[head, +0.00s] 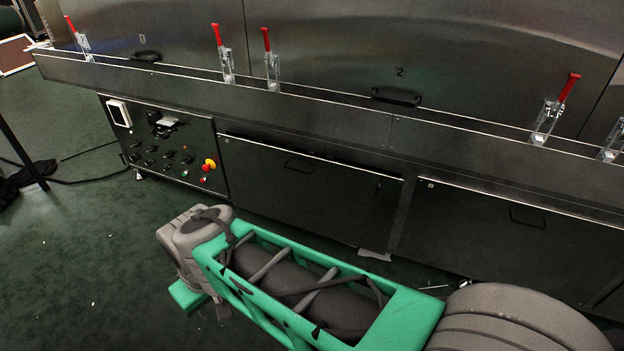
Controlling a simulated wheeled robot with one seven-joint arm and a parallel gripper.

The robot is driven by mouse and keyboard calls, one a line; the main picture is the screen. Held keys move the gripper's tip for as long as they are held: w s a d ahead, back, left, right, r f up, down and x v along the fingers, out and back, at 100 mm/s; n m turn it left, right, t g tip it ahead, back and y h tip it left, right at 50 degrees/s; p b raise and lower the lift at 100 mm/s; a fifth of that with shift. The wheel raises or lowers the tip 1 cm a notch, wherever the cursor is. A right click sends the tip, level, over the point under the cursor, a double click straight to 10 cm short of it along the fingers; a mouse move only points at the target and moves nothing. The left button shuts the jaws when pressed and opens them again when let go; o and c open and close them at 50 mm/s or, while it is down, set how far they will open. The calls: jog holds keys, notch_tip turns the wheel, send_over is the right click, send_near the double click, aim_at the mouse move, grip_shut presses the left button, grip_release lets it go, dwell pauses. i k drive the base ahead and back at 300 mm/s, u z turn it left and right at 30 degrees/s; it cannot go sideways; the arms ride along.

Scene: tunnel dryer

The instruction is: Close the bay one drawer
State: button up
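Two wide dark drawer fronts sit low on the machine. The left drawer front (290,195) has a recessed-looking handle (298,165) near its upper middle, and its lower part is hidden behind my arm. The right drawer front (480,235) has a similar handle (528,217). Both show a bright top edge; I cannot tell how far either stands out. Their small corner labels are too small to read. My green and grey arm crosses the foreground, its far end below the control panel. My gripper's fingers do not show.
A control panel (165,150) with a red and yellow stop button (209,164) is left of the drawers. A long metal ledge (300,108) with red-handled clamps (222,55) runs above, before doors marked 1 and 2. Green floor (70,240) at left is mostly clear.

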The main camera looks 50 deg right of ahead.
aim_at(337, 199)
jog(key=u, duration=1.6)
jog(key=k, duration=2.55)
jog(key=z, duration=0.55)
jog(key=i, duration=1.65)
jog(key=z, duration=0.05)
